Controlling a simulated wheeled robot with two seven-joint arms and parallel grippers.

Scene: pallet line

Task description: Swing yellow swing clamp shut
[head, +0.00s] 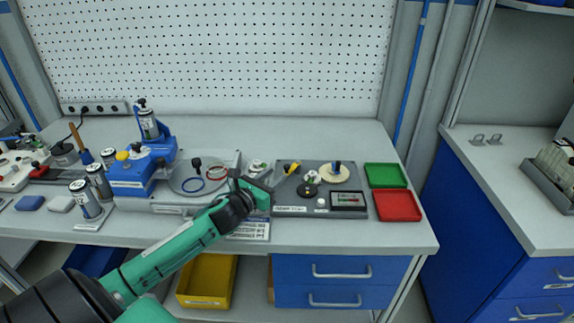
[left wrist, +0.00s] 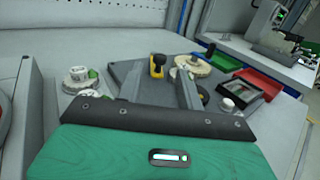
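The yellow swing clamp (head: 291,168) stands on the dark grey fixture plate (head: 288,200) at the right of the bench. In the left wrist view the clamp (left wrist: 158,66) shows upright beyond my fingers, near the top middle. My left gripper (head: 264,190) is just left of and in front of the clamp, over the plate's left edge. It looks open, with nothing between its fingers, and stands apart from the clamp. My right gripper is in neither view.
A cream disc (head: 335,174), a black knob (head: 311,184) and a small display (head: 348,199) sit on the plate. Green (head: 386,175) and red (head: 397,205) trays lie to its right. A blue-and-grey fixture (head: 133,176) stands left. The bench front right is clear.

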